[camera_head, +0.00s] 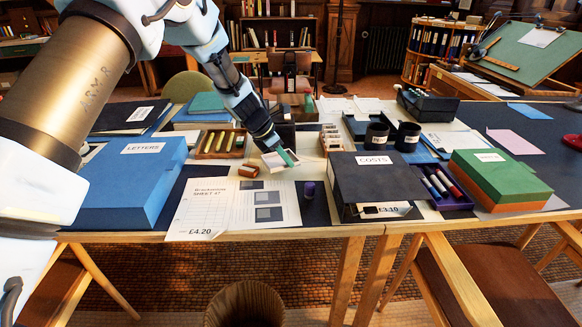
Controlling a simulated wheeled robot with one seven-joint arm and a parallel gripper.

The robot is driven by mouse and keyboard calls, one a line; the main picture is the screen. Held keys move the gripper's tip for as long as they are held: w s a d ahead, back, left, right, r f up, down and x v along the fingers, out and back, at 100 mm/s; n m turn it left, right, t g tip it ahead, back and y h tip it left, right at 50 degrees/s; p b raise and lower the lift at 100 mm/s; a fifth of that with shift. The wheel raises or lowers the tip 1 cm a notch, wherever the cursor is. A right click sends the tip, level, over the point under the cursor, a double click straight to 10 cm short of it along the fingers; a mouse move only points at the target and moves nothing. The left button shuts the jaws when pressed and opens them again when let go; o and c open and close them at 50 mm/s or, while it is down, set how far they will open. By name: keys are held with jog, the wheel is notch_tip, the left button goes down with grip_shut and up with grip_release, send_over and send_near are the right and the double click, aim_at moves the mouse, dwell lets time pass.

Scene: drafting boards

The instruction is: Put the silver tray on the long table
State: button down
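My gripper (271,146) reaches down over the middle of the long table (330,229). Right at its fingertips is a small pale, silver-white open tray (268,166), tilted in the picture, with a teal piece against its right side. I cannot tell whether the fingers are closed on the tray's rim, or whether the tray touches the table. A small orange-brown box (249,169) stands just left of the tray. Printed sheets (230,205) lie in front of it.
A blue LETTERS box (135,180) stands left and a dark COSTS box (375,180) right. Two black cups (408,137), a purple pen tray (447,200) and a green-and-orange box (498,178) are further right.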

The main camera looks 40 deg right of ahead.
aim_at(287, 168)
jog(key=shift+f, duration=1.8)
jog(key=shift+f, duration=0.1)
jog(key=shift+f, duration=0.1)
jog(key=c, duration=1.1)
grip_release()
jog(key=shift+o, duration=0.2)
